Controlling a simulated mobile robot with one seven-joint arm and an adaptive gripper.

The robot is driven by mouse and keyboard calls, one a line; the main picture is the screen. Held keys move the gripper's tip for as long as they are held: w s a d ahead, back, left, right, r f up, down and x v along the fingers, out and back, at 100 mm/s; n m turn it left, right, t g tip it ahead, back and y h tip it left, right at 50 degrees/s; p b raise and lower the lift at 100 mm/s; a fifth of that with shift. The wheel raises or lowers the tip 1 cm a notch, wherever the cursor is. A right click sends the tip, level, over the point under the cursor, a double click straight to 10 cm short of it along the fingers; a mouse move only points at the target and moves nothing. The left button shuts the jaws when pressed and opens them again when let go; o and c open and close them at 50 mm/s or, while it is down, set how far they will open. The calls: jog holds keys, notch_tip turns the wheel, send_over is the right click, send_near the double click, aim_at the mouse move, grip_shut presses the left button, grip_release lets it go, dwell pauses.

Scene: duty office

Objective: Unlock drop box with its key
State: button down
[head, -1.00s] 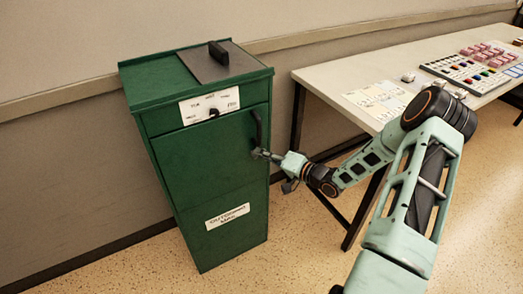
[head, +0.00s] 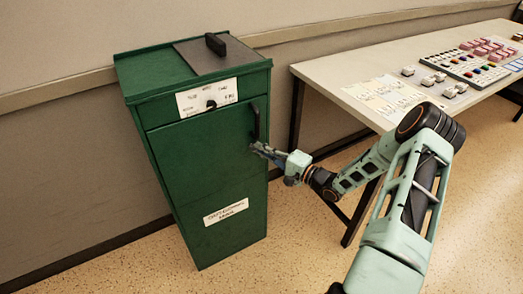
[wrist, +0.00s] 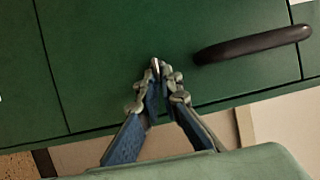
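The green drop box (head: 190,170) stands upright against the wall, with a white plate (head: 186,103) high on its front. A black knob or lock (head: 211,104) sits on that plate. A dark bar handle (head: 256,122) is at the door's right; it also shows in the wrist view (wrist: 250,45). My gripper (head: 259,149) is in front of the door, just below the handle. In the wrist view its fingertips (wrist: 158,72) come together to the left of the handle. A small bright metallic bit shows at the tips; I cannot tell whether it is a key.
A table (head: 335,78) stands right of the box, with paper sheets (head: 385,95), small grey pieces (head: 433,78) and a board of coloured pieces (head: 465,68). A black grip (head: 215,44) stands on the box lid. Floor is clear before the box.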

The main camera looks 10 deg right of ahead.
dwell(0.3)
jog(key=c, duration=2.2)
grip_release()
jog(key=shift+o, duration=0.2)
jog(key=shift+d, duration=0.15)
jog(key=v, duration=1.2)
